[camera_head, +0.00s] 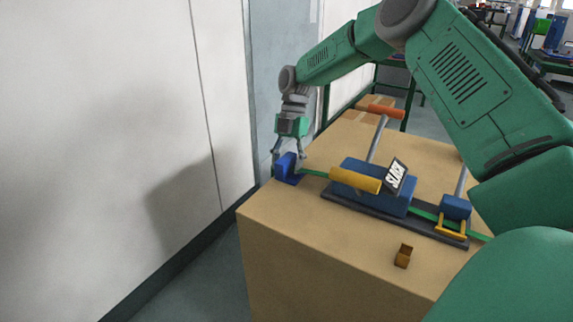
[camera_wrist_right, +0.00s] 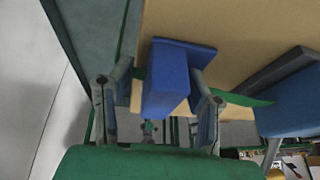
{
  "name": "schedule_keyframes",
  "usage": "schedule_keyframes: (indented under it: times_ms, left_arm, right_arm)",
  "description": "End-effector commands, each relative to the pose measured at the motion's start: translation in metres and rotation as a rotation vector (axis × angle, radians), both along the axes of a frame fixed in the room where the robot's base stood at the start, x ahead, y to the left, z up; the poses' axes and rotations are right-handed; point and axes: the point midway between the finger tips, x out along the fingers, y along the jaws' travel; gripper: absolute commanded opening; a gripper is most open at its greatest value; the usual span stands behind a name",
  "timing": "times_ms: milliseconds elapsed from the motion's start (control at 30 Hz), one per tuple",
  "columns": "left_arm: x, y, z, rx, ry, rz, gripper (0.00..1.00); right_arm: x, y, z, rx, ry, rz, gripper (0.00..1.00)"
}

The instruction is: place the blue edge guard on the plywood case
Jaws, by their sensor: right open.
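The plywood case (camera_head: 300,245) is a large tan box in the head view; its top also shows in the right wrist view (camera_wrist_right: 245,30). The blue edge guard (camera_head: 287,168) sits at the left edge of the case top, at the end of a green strap. In the right wrist view the guard (camera_wrist_right: 168,85) lies between the fingers, over the case's edge. My right gripper (camera_head: 288,155) is open just above the guard, with a finger on either side. Whether the fingers touch it cannot be told. My left gripper is not in view.
A blue strapping tool (camera_head: 365,192) with a yellow handle (camera_head: 355,180) and an orange-topped lever (camera_head: 386,110) stands on the case. The green strap (camera_head: 314,173) runs from it to the guard. A pale wall (camera_head: 110,120) is at left.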

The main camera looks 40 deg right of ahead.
Motion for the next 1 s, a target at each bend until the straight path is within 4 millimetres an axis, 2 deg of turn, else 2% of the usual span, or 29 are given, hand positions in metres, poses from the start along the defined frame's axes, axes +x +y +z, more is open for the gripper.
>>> schedule_keyframes:
  times_ms: [167,400,600,800,1000]
  left_arm:
    - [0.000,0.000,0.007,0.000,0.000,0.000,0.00]
    - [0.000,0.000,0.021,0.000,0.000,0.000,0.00]
    - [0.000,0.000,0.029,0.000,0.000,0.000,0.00]
    - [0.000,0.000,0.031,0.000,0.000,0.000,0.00]
    - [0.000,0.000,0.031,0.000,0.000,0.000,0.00]
  right_arm:
    - [0.005,-0.007,0.021,-0.001,-0.005,0.000,0.45]
    - [0.016,-0.025,0.069,-0.001,-0.003,-0.001,0.45]
    - [0.022,-0.036,0.098,0.000,-0.002,-0.001,0.45]
    - [0.025,-0.041,0.109,0.001,-0.001,0.000,0.45]
    - [0.025,-0.041,0.110,0.001,0.000,0.001,0.45]
